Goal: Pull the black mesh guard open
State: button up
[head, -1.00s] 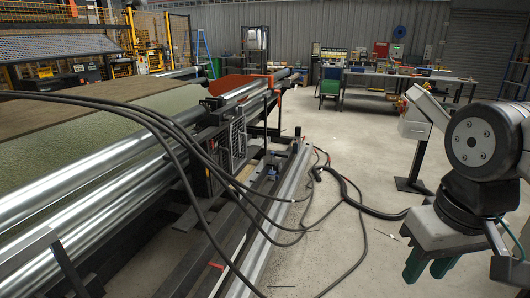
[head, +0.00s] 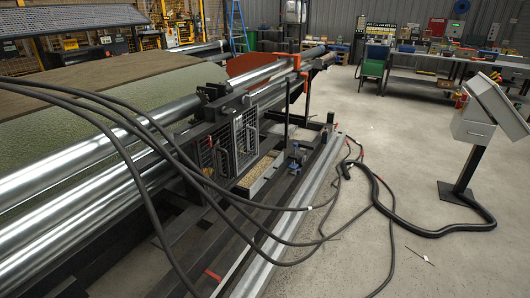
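The black mesh guard (head: 246,137) is a small framed wire panel at the side of the roller machine, just below the shiny steel rollers (head: 130,140). It stands upright near the middle of the head view. Darker mesh and frame parts lie just left of it, and I cannot tell where the guard's edges end among them. Black cables cross in front of its lower left side. I cannot tell whether it is open or shut. My gripper is not in view.
Black hoses (head: 432,234) lie looped on the floor right of the machine's long metal rail (head: 290,222). A grey control box on a post (head: 462,172) stands at the right. Workbenches (head: 420,58) line the back. The concrete floor between is mostly clear.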

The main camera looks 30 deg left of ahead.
aim_at(218, 149)
jog(key=u, duration=0.05)
jog(key=i, duration=0.65)
jog(key=u, duration=0.8)
jog(key=i, duration=0.55)
jog(key=u, duration=0.5)
